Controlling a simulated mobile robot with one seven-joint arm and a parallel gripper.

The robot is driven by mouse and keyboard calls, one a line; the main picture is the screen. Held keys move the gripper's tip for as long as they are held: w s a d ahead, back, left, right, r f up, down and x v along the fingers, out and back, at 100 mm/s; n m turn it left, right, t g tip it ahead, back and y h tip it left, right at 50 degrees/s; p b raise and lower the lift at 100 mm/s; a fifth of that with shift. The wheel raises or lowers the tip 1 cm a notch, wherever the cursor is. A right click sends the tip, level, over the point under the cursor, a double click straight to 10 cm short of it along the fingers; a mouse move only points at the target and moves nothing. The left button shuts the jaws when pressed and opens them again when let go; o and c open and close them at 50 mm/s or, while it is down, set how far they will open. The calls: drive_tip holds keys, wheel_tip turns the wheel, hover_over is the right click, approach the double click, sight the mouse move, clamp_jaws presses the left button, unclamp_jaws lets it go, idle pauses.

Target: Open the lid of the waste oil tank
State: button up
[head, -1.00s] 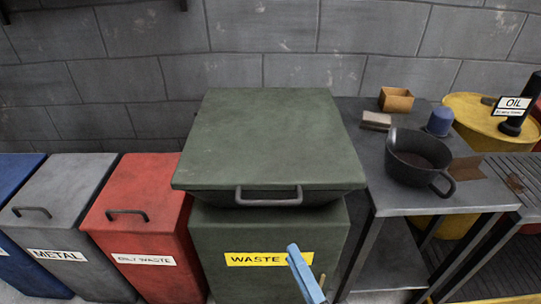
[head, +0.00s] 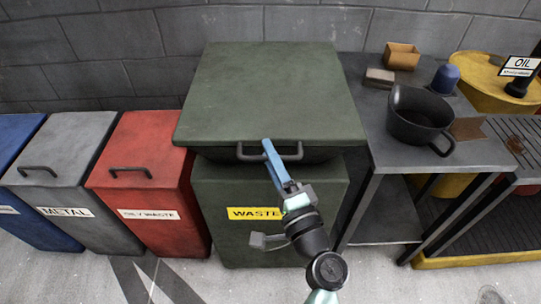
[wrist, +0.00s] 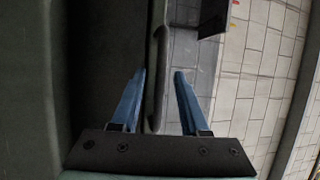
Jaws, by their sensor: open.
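The waste oil tank (head: 215,235) is a dark green bin with a yellow "WASTE" label, partly covered by my arm. Its broad green lid (head: 265,90) lies flat on top, with a dark band under its front edge. The lid's handle (head: 292,157) is a bar on the front edge. My gripper (head: 266,143) is at the handle, left of its middle. In the wrist view my open gripper (wrist: 160,73) has its blue fingers on either side of the handle bar (wrist: 153,85). A gap shows between the bar and the right finger; contact at the left finger is unclear.
Red (head: 150,185), grey (head: 80,190) and blue (head: 18,160) bins stand to the left. A metal table (head: 400,185) at the right carries a black pot (head: 418,118) and small items. A yellow oil drum (head: 475,80) stands behind it. The floor in front is clear.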

drive_tip(key=shift+w, duration=0.1)
clamp_jaws()
idle(1.4)
